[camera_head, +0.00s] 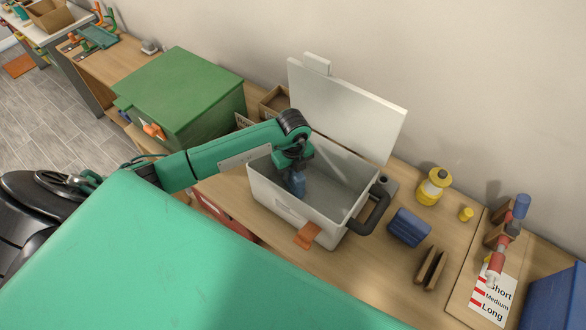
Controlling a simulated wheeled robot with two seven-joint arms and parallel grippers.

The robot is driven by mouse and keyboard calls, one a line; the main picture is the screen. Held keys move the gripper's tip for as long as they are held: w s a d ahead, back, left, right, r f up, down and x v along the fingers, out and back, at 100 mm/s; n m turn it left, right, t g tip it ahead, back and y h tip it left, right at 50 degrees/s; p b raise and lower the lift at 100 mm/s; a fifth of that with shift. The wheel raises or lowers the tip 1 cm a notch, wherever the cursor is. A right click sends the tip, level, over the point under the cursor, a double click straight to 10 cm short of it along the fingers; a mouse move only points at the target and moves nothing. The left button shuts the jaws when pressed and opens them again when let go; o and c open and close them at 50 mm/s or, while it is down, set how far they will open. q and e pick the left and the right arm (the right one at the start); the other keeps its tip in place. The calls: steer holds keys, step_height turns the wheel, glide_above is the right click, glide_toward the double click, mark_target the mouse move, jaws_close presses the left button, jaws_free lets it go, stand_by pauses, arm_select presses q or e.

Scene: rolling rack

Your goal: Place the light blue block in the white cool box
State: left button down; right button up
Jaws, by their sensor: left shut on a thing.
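The white cool box (283,205) stands on the wooden table with its lid (345,108) raised at the back. My left gripper (296,170) reaches down through the box opening from the left. It is shut on a small blue block (298,186), which looks like the light blue block, in shade inside the box. The block hangs below the gripper, within the walls. I cannot tell whether it touches the box floor. My right gripper is not in view.
A darker blue object (409,227), a yellow container (433,187) and brown pieces (430,268) stand to the right. A green box (185,100) stands left.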

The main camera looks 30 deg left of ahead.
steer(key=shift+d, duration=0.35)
arm_select(q)
steer(key=shift+f, duration=0.2)
steer(key=c, duration=1)
jaws_free()
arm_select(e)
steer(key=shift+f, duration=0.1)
arm_select(q)
steer(key=shift+r, duration=0.25)
steer(key=shift+r+b, duration=0.25)
steer(key=shift+b, duration=0.05)
step_height(320, 180, up, 11)
steer(key=b, duration=0.3)
steer(key=shift+f, duration=0.2)
steer(key=shift+r, duration=0.4)
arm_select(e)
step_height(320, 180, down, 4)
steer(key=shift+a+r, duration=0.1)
